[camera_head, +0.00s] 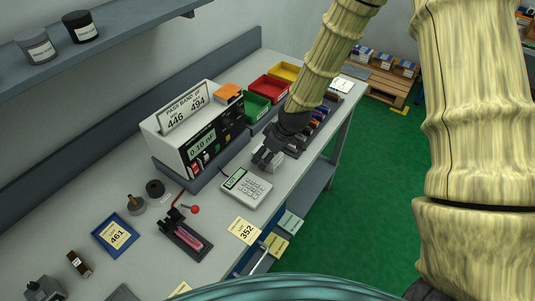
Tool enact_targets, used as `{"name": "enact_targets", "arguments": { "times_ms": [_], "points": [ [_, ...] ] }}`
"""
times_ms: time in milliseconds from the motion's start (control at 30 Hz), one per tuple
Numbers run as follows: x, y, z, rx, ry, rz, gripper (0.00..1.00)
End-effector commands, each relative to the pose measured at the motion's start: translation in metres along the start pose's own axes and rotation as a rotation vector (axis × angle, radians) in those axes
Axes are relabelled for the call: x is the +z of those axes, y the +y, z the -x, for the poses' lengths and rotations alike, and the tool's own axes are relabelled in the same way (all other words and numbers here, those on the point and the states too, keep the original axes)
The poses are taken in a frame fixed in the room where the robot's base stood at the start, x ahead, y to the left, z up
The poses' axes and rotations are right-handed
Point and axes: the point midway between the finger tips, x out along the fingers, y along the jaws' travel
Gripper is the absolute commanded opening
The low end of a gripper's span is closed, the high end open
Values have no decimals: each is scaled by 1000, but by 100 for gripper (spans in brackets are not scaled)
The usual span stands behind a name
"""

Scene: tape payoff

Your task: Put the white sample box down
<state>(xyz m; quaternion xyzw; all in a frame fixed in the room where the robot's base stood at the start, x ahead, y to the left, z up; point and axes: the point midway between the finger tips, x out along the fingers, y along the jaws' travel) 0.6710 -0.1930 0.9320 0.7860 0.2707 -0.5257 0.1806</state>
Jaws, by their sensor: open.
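My gripper (266,158) reaches down over the right part of the grey bench, just behind the white keypad device (247,188). Its dark fingers are open. A small pale box-like piece (277,162) shows right at the fingers, partly hidden by them; it may be the white sample box. I cannot tell whether it rests on the bench or touches the fingers.
A white meter (192,128) with a "PASS BAND 446 494" sign stands behind left. Green (257,106), red (270,88) and yellow (286,72) bins line the back. A lever tool (185,235) and blue tray (115,234) are front left.

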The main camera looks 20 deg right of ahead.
Motion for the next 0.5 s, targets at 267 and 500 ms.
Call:
{"name": "enact_targets", "arguments": {
  "times_ms": [267, 500],
  "points": [
    [0, 1, 24, 1, 2, 0, 75],
    [0, 1, 51, 1, 3, 0, 75]
  ]
}}
